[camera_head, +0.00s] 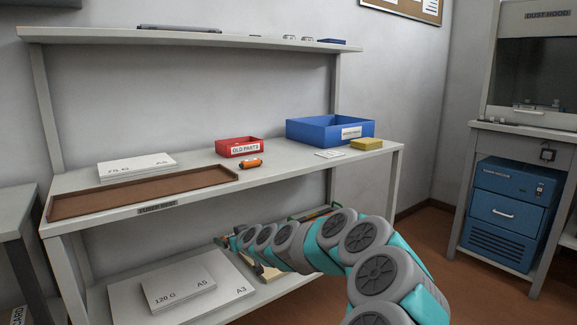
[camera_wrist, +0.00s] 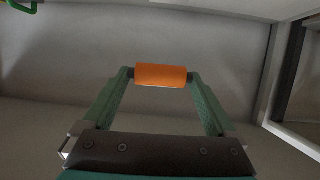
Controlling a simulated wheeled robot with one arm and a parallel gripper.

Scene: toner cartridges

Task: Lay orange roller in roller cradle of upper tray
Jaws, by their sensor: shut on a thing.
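My gripper (camera_wrist: 161,78) is shut on an orange roller (camera_wrist: 160,76), held crosswise between the two green fingertips in the wrist view. In the head view my arm reaches down to the lower shelf under the worktop, and the roller in my gripper cannot be made out there. A long, shallow brown tray (camera_head: 75,206) lies on the worktop at the left and its visible floor is bare. I cannot tell whether it is the upper tray. No roller cradle can be made out.
An orange and black cylinder (camera_head: 251,163) lies on the worktop near a red bin (camera_head: 238,141) and a blue bin (camera_head: 300,132). Paper stacks (camera_head: 180,291) lie on the lower shelf at the left. A green curved part (camera_wrist: 22,8) shows in the wrist view's top left corner.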

